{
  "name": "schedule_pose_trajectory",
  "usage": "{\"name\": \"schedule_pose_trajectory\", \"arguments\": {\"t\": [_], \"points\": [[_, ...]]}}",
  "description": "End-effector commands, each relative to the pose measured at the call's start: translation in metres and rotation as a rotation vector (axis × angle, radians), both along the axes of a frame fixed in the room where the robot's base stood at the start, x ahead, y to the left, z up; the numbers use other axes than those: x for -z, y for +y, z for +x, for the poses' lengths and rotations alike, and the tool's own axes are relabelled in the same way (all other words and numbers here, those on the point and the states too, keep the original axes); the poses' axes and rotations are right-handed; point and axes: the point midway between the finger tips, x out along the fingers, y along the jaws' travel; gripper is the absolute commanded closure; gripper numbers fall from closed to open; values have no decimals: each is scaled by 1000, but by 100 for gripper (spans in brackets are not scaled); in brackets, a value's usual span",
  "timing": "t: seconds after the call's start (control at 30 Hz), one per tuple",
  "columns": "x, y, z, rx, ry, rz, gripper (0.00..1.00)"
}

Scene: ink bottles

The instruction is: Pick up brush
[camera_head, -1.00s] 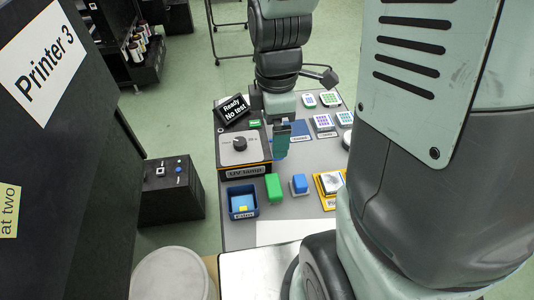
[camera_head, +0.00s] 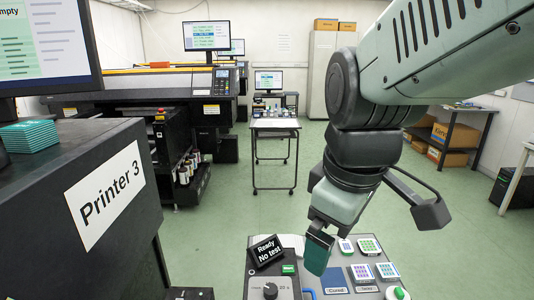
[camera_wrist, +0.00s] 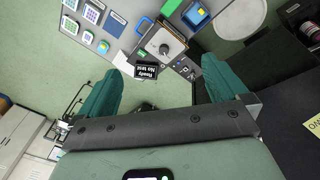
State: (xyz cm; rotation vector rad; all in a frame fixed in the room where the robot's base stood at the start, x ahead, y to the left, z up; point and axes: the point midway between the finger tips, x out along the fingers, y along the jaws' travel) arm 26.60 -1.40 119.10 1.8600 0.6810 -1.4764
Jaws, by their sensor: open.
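I cannot make out a brush in any view. My gripper (camera_head: 318,248) hangs in the air above the back part of the grey bench in the head view, its teal fingers pointing down. In the wrist view, my gripper (camera_wrist: 158,68) has its two teal fingers wide apart with nothing between them. The bench lies beyond the fingertips there, with the black "Ready, No test" display (camera_wrist: 147,71) in the gap.
A dial box (camera_head: 269,291) stands in front of the display (camera_head: 265,250). Sample cards (camera_head: 362,272) lie on the bench at right. The Printer 3 cabinet (camera_head: 105,195) rises at left. A wheeled table (camera_head: 275,125) stands farther back, with open green floor (camera_head: 240,210) around it.

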Motion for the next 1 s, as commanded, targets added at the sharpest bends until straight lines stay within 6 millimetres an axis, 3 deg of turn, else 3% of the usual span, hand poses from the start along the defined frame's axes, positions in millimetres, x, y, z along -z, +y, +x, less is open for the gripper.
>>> {"name": "schedule_pose_trajectory", "arguments": {"t": [0.03,0.2,0.33,0.63,1.0], "points": [[-12,-2,-12,124,-54,34,0],[-33,-8,-45,517,-178,178,0],[-40,-11,-59,694,-228,262,0],[-42,-12,-65,777,-246,303,44],[-37,-11,-58,778,-229,296,45]]}}
